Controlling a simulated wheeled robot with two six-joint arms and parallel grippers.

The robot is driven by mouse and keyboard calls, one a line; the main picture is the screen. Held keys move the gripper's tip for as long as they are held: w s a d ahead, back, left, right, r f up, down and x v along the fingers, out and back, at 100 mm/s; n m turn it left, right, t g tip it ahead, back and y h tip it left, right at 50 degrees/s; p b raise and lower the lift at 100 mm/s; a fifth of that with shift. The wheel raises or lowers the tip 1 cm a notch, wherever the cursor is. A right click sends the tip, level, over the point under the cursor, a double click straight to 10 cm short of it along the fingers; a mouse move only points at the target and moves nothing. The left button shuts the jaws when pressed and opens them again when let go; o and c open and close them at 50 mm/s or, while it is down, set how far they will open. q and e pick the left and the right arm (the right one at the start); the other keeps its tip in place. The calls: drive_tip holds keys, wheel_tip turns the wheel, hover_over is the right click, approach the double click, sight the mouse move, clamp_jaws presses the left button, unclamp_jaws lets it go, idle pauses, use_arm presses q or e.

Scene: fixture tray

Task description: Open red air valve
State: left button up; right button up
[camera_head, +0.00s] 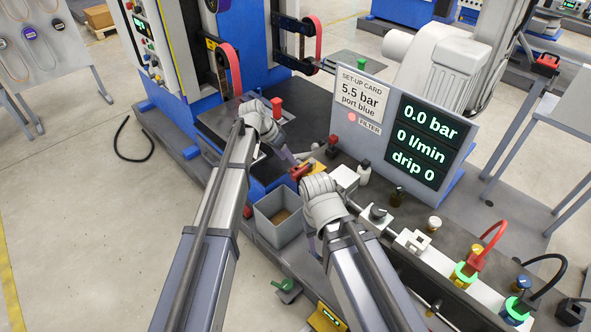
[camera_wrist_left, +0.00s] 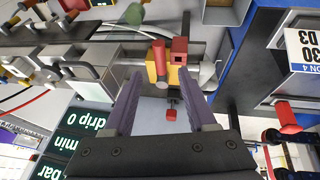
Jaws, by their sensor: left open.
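The red air valve (camera_head: 301,171), a red handle beside a yellow body, sits on the fixture at the middle of the head view. In the left wrist view the red handle (camera_wrist_left: 158,58) and yellow body (camera_wrist_left: 174,76) show just beyond and between the fingertips. My left gripper (camera_head: 291,160) is open, close to the valve; it also shows in the left wrist view (camera_wrist_left: 160,82). Contact cannot be told. My right gripper (camera_head: 311,246) hangs over the bench near the grey bin; its jaws are mostly hidden by its wrist.
A display panel (camera_head: 423,140) reads 0.0 bar, 0 l/min, drip 0; its set-up card (camera_head: 361,92) says 5.5 bar, port blue. A grey open bin (camera_head: 272,218) stands between my arms.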

sight(297, 172)
use_arm(q)
drive_tip(key=b+x, duration=0.6)
drive_tip(key=x, duration=0.1)
drive_tip(key=shift+d+f+b, duration=0.2)
drive_tip(key=shift+f+b, duration=0.15)
drive_tip(key=shift+r, duration=0.1)
clamp_jaws()
idle(1.1)
